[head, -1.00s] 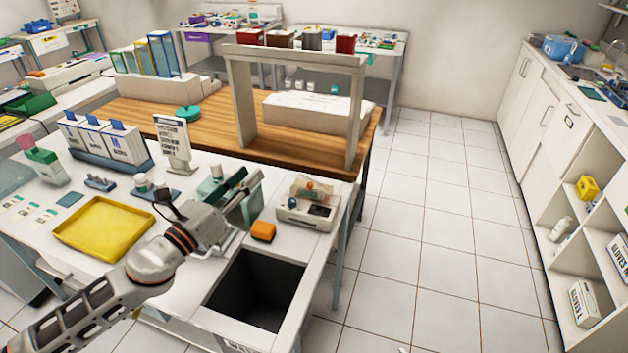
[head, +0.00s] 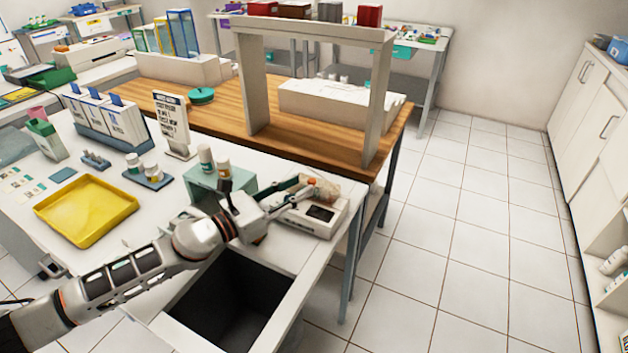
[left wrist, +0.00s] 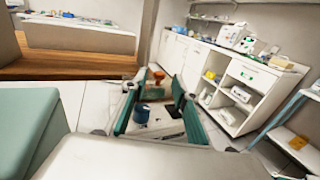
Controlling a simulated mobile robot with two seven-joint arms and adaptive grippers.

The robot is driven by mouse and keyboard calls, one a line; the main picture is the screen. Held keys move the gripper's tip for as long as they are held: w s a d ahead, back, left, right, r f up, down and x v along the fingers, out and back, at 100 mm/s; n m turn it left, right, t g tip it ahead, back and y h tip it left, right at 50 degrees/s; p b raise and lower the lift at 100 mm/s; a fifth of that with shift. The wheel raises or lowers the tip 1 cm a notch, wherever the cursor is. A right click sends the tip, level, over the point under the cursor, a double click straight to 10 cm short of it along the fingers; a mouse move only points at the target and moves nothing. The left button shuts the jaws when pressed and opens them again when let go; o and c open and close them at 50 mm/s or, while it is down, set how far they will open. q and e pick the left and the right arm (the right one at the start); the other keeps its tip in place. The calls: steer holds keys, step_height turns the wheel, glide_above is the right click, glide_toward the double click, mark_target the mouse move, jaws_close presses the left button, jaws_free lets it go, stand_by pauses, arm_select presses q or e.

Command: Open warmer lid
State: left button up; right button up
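The warmer (head: 322,214) appears to be the small off-white box with a dark panel, at the counter's right end in the head view. A pale, see-through-looking lid (head: 326,190) is on its top. My left gripper (head: 302,188) reaches over the warmer's left side, by the lid. In the left wrist view its two teal fingers (left wrist: 155,104) are apart. I cannot tell whether a finger touches the lid. My right gripper is not in view.
A pale green box (head: 205,188) with bottles stands left of the gripper. A dark open bin (head: 235,300) lies below my forearm. A yellow tray (head: 87,210) is at left. A wooden bench with a shelf frame (head: 255,95) stands behind. The floor at right is clear.

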mark_target(309, 182)
arm_select(q)
steer(key=shift+x, duration=2.55)
jaws_close()
